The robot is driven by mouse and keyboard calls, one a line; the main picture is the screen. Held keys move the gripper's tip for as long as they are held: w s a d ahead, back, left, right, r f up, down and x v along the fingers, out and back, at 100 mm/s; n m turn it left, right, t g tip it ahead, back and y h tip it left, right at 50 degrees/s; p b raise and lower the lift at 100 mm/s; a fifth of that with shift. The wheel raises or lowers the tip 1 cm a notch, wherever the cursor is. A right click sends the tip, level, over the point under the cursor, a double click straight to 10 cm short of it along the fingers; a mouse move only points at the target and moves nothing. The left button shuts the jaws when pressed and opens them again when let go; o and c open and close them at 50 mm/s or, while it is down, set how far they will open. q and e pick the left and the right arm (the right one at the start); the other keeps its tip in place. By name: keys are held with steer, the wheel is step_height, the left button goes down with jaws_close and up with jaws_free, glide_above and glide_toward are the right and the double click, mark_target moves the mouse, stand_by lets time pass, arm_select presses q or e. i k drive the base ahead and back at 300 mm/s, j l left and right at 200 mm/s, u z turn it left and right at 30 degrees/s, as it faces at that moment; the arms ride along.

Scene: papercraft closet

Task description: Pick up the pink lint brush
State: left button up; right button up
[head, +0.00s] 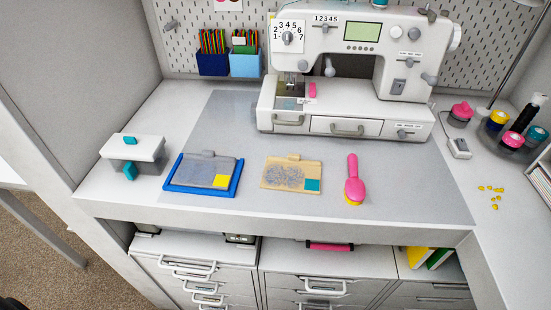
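The pink lint brush (355,183) lies on the grey mat on the desk, right of the middle. Its narrow handle points to the back and its wide head, with a yellow edge, is toward the front. Nothing touches it. Neither of my grippers shows in the head view.
A tan board (291,173) lies left of the brush, and a blue-framed grey board (202,174) further left. A white sewing machine (345,122) stands behind. A white block-like item (133,153) is at the left. Yellow bits (492,192) lie at the right. The mat around the brush is clear.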

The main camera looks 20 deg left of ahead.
mark_target(355, 191)
steer(key=i+l+u, duration=0.1)
steer(key=u, duration=0.35)
steer(key=i+l+u, duration=0.1)
steer(key=u, duration=0.35)
steer(key=l+u, duration=0.2)
steer(key=u, duration=0.3)
steer(key=i+l+u, duration=0.1)
steer(key=u, duration=0.35)
